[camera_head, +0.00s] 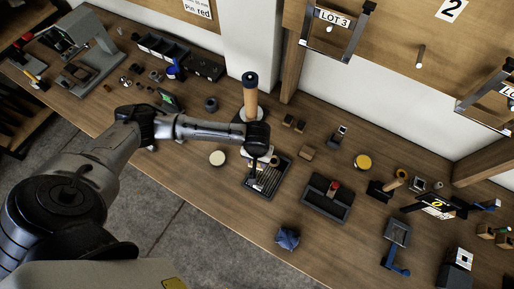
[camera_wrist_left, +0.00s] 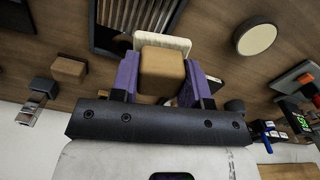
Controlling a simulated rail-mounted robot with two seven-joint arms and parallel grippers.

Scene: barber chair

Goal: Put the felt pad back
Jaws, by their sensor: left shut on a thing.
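My left gripper (camera_head: 262,155) is above the back end of a dark slatted tray (camera_head: 258,189) in the head view. In the left wrist view its purple fingers (camera_wrist_left: 162,80) are shut on a tan block (camera_wrist_left: 162,62). A cream, rounded flat piece (camera_wrist_left: 180,42) shows just beyond the block; it looks like the felt pad with the block as its grip, but I cannot tell whether they are joined. The slatted tray (camera_wrist_left: 93,25) lies beyond it, and the gap between them is unclear. My right gripper is not in view.
A cream-topped disc (camera_head: 217,158) stands left of the tray. A wooden-handled upright (camera_head: 250,95) stands behind my left gripper. A dark box with a red knob (camera_head: 326,198) is to the right, and a crumpled blue cloth (camera_head: 288,238) lies in front. The table's front left is clear.

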